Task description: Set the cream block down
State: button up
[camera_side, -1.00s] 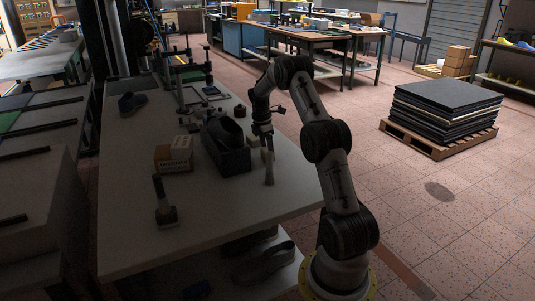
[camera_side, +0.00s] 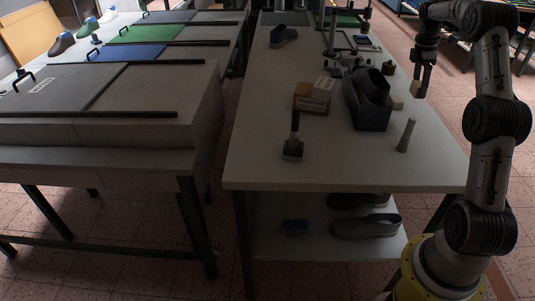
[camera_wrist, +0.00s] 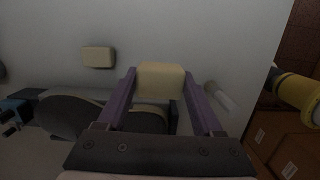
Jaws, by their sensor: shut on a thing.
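My gripper (camera_side: 418,87) is shut on a cream block (camera_side: 416,89) and holds it above the table near its right edge. In the wrist view the block (camera_wrist: 160,81) sits between the two purple-grey fingers. A second, similar cream block (camera_side: 397,102) rests on the table beside the black box; it also shows in the wrist view (camera_wrist: 98,57), apart from the held one. The white table (camera_side: 340,160) lies beneath. The exact height of the held block over the table is hard to tell.
A black box (camera_side: 372,117) with a dark shoe (camera_side: 372,83) stands left of my gripper. A grey upright peg (camera_side: 406,135) stands nearer the front. A cardboard box (camera_side: 312,97) and a brush-like tool (camera_side: 294,140) are farther left. The front middle of the table is clear.

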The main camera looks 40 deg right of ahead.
aim_at(418, 83)
jog(key=r, duration=0.6)
jog(key=shift+w+a+r, duration=0.25)
jog(key=shift+r, duration=0.05)
jog(key=w+a+n+t, duration=0.1)
jog(key=w+a+n, duration=0.4)
jog(key=a, duration=0.7)
jog(key=w+a+n, duration=0.4)
jog(key=w+a, duration=0.3)
jog(key=a, duration=0.5)
jog(key=s+a+n+t, duration=0.1)
jog(key=s+a+n, duration=0.3)
jog(key=a, duration=0.9)
jog(key=s+a+n+t, duration=0.1)
jog(key=a+n, duration=0.4)
jog(key=a, duration=0.8)
jog(key=w+f, duration=0.9)
jog(key=w+a+f, duration=0.1)
jog(key=w+f, duration=0.3)
jog(key=f, duration=0.1)
jog(key=shift+w+a+f, duration=0.1)
jog(key=shift+w+f, duration=0.3)
jog(key=shift+f, duration=0.1)
jog(key=shift+w+a+f, duration=0.1)
jog(key=shift+w+f, duration=0.05)
jog(key=shift+f, duration=1.5)
jog(key=shift+f, duration=0.15)
